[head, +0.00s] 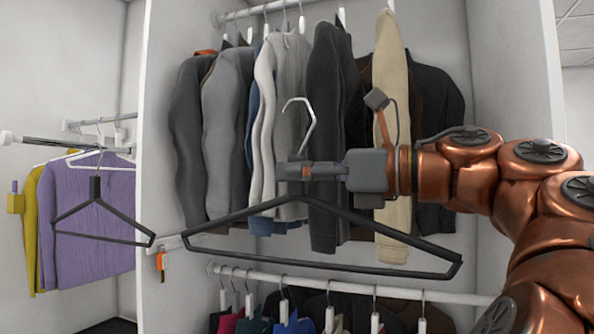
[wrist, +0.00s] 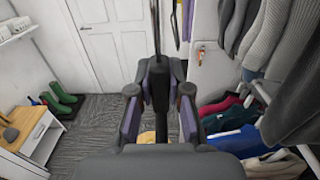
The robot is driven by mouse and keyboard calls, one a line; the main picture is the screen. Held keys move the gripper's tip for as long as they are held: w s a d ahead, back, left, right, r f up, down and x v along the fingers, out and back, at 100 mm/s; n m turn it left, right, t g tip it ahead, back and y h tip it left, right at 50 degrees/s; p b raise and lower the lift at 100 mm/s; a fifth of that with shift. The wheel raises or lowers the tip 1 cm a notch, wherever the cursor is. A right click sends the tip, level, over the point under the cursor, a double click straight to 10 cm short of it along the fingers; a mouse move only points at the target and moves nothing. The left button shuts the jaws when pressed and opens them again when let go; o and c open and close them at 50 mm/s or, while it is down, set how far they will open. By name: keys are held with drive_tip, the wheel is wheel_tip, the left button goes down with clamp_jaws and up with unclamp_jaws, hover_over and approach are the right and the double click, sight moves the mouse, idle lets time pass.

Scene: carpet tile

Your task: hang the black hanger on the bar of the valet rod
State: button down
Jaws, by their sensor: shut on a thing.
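My gripper (head: 293,171) is shut on the neck of a black hanger (head: 340,211) in the head view. The hanger's wide triangular body hangs below the fingers, and its pale metal hook rises above them, free of any bar. The valet rod (head: 50,143) is a chrome bar with a white end at the far left, well apart from the held hanger. A second black hanger (head: 104,204) is seen at that rod, its hook reaching up to about the bar's height. The wrist view shows my gripper (wrist: 161,88) closed around a dark neck; the hook is hard to make out.
Grey, dark and beige garments (head: 228,105) hang close behind my gripper. A lower white rail (head: 350,285) with several hangers runs beneath. A white panel edge (head: 160,200) stands between the held hanger and the rod. Purple clothing (head: 90,215) hangs behind the rod.

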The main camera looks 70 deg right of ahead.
drive_tip(key=w+p, duration=0.2)
drive_tip(key=w, duration=0.3)
drive_tip(key=w+p, duration=0.3)
drive_tip(key=w, duration=0.1)
drive_tip(key=shift+w+d+r, duration=0.15)
drive_tip(key=shift+w, duration=0.2)
drive_tip(key=w+d+f+p, duration=0.1)
drive_tip(key=w+p, duration=0.8)
drive_tip(key=w, duration=1.3)
drive_tip(key=w+d+f+p, duration=0.1)
drive_tip(key=w+p, duration=0.9)
drive_tip(key=w, duration=1.3)
drive_tip(key=shift+d+f, duration=0.25)
drive_tip(key=shift+d, duration=0.1)
idle(0.5)
